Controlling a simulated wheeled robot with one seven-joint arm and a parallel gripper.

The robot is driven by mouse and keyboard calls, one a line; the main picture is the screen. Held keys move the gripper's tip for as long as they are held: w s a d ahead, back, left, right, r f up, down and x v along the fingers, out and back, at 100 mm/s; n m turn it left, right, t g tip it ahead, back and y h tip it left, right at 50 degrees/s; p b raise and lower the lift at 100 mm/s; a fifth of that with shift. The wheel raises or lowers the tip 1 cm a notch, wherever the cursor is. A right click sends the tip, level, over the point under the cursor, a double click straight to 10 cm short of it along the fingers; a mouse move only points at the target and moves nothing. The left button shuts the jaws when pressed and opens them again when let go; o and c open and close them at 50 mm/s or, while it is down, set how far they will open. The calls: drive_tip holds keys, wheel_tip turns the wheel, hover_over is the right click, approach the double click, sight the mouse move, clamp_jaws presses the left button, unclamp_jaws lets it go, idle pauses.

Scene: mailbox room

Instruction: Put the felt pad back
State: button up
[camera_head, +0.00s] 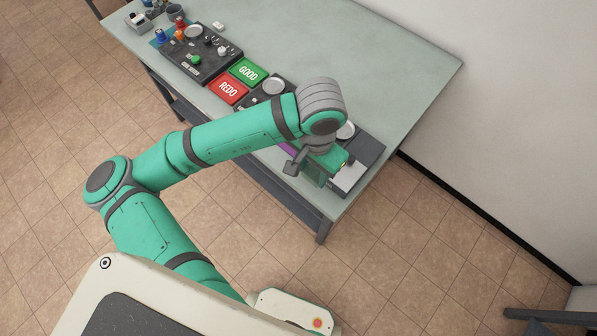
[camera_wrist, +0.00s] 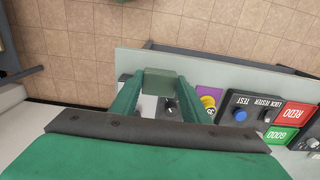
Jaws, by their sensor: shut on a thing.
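My gripper (camera_wrist: 160,88) is shut on a green block that looks like the felt pad (camera_wrist: 166,82), which spans the gap between the two fingers in the wrist view. In the head view my gripper (camera_head: 318,166) is over the table's near right end, with a green piece at its tip (camera_head: 314,178). The gripper and forearm hide part of what lies below. Where the pad's place is, I cannot tell.
The grey-green table (camera_head: 400,60) carries a red REDO plate (camera_head: 228,90), a green GOOD plate (camera_head: 248,70), a dark lock tester (camera_wrist: 250,108) and a dark panel (camera_head: 205,52) at the far left. The table's back right is clear.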

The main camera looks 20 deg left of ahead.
drive_tip(key=a+f, duration=0.1)
drive_tip(key=w+a+f, duration=0.1)
drive_tip(key=f, duration=0.1)
drive_tip(key=a+f, duration=0.1)
drive_tip(key=f, duration=0.1)
drive_tip(key=shift+w+a, duration=0.25)
drive_tip(key=shift+a, duration=0.1)
drive_tip(key=shift+w+a+f, duration=0.1)
drive_tip(key=shift+a+f, duration=0.1)
drive_tip(key=shift+f, duration=1.6)
drive_tip(key=shift+f, duration=0.15)
drive_tip(key=o, duration=1)
